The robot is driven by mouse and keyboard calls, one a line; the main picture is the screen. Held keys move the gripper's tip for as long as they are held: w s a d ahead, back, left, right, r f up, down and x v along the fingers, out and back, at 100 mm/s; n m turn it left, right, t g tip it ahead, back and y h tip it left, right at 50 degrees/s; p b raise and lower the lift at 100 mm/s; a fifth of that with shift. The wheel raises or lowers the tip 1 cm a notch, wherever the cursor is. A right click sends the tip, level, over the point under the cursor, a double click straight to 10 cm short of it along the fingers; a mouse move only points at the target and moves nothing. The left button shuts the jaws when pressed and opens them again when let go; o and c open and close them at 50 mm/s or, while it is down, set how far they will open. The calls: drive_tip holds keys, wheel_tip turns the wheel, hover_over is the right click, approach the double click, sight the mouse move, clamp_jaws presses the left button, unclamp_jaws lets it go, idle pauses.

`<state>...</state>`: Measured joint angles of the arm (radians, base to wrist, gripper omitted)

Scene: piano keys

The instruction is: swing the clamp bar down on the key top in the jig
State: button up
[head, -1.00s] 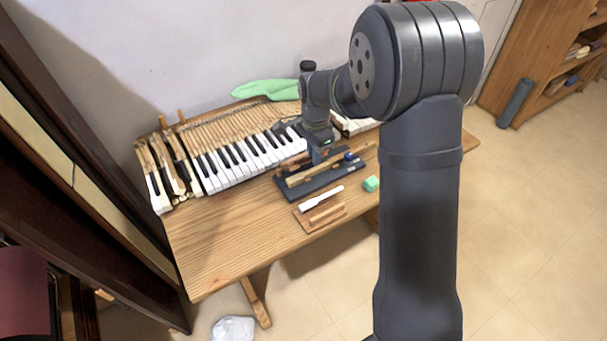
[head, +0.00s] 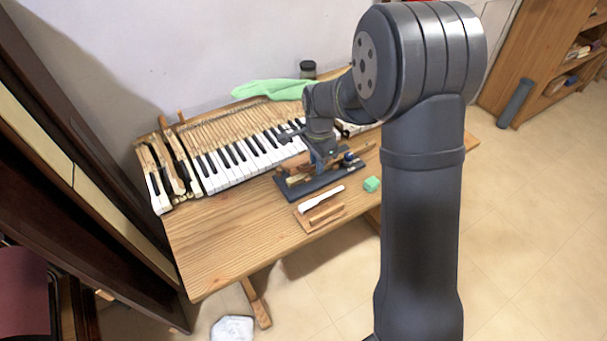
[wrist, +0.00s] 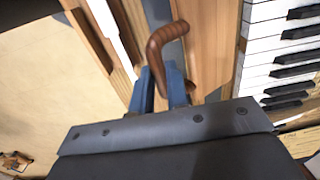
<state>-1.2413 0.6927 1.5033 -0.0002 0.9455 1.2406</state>
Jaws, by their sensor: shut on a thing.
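The jig has a dark base (head: 322,187) with wooden parts on it, on the table in front of the keyboard. My gripper (head: 320,160) is low over the jig in the head view. In the wrist view, the blue fingers of my gripper (wrist: 161,85) are shut on a brown, bent bar (wrist: 156,58), which I take for the clamp bar. Its bent end sticks out beyond the fingertips, over the jig. The fingers and wrist hide part of the jig, and I cannot make out the key top in it.
A white strip (head: 322,199) and a small wooden tray (head: 322,217) lie in front of the jig. The keyboard (head: 235,160) is close behind. A green cloth (head: 270,90) and a dark jar (head: 308,70) are farther back. The table's left front is clear.

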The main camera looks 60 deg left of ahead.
drive_tip(key=shift+d+f, duration=0.1)
drive_tip(key=shift+f, duration=0.05)
drive_tip(key=shift+d+f, duration=0.25)
drive_tip(key=shift+f, duration=0.25)
drive_tip(key=shift+d+f, duration=0.2)
drive_tip(key=shift+f, duration=0.25)
drive_tip(key=shift+d+f, duration=0.15)
drive_tip(key=shift+f, duration=0.35)
drive_tip(key=shift+d+f, duration=0.15)
drive_tip(key=shift+f, duration=0.35)
drive_tip(key=o, duration=0.7)
drive_tip(key=shift+c, duration=0.2)
